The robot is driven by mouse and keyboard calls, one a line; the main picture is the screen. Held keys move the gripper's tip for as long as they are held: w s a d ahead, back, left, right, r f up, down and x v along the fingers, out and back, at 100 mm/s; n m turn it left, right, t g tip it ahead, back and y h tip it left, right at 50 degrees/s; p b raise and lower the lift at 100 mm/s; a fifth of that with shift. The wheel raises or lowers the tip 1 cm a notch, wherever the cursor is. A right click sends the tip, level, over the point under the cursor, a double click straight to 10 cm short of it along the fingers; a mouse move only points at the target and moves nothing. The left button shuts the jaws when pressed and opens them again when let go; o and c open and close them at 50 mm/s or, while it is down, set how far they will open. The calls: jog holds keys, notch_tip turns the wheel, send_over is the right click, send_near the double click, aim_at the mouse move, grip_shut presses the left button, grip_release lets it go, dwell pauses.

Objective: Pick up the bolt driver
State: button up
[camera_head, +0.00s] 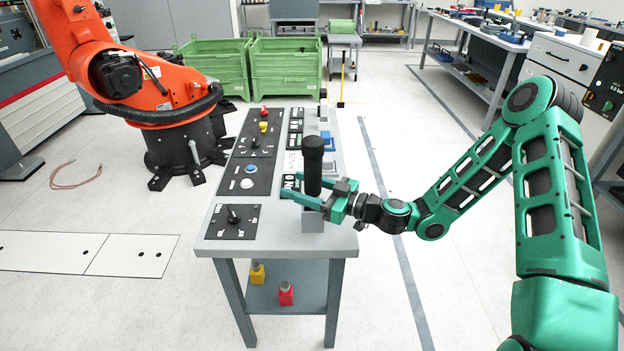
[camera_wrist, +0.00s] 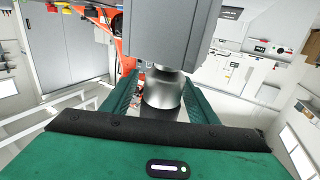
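The bolt driver (camera_head: 313,166) stands upright on a grey block (camera_head: 313,226) at the right side of the workbench. Its upper part is a thick black cylinder. My gripper (camera_head: 304,194) reaches in from the right at the driver's lower part, with its fingers level and pointing left. In the wrist view, the driver's silver collar (camera_wrist: 162,88) and black part show between my two green fingers (camera_wrist: 160,100), below the grey block (camera_wrist: 165,35). Gaps show on both sides of the driver, so the fingers look open around it. Contact is not visible.
The workbench (camera_head: 222,247) carries control panels with knobs and buttons (camera_head: 247,184). An orange robot arm (camera_head: 130,80) stands at its left. Green crates (camera_head: 285,70) are behind. Yellow and red items (camera_head: 286,293) sit on the lower shelf. The floor to the right is mostly clear.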

grip_shut()
jog(key=shift+r, duration=0.1)
